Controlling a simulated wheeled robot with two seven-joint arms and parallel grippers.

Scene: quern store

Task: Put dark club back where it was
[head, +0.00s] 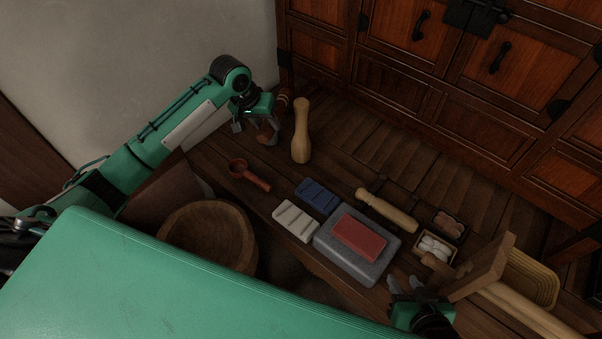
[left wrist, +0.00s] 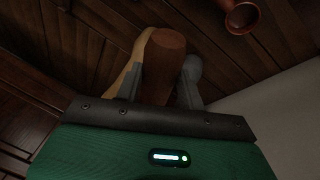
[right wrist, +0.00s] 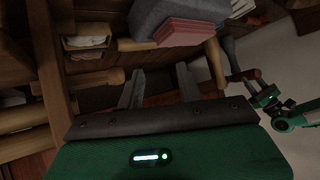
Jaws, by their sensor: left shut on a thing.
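My left gripper (head: 266,129) is shut on the dark club (head: 284,99), a reddish-brown wooden piece, at the far left end of the bench. In the left wrist view the dark club (left wrist: 164,62) sits between the two fingers. The gripper hides part of it in the head view, and I cannot tell whether its base touches the bench. A pale club (head: 301,132) stands upright just right of it; the two look close together. My right gripper (head: 407,284) is low at the right, its fingers apart and nothing between them in the right wrist view (right wrist: 158,90).
A red ladle (head: 248,174), white block (head: 296,221), blue block (head: 318,196), grey stone (head: 345,262) with a red block (head: 360,238), and pale rolling pin (head: 386,210) lie along the bench. Small boxes and a wooden mallet (head: 480,268) crowd the right. A round bowl (head: 208,236) is in front.

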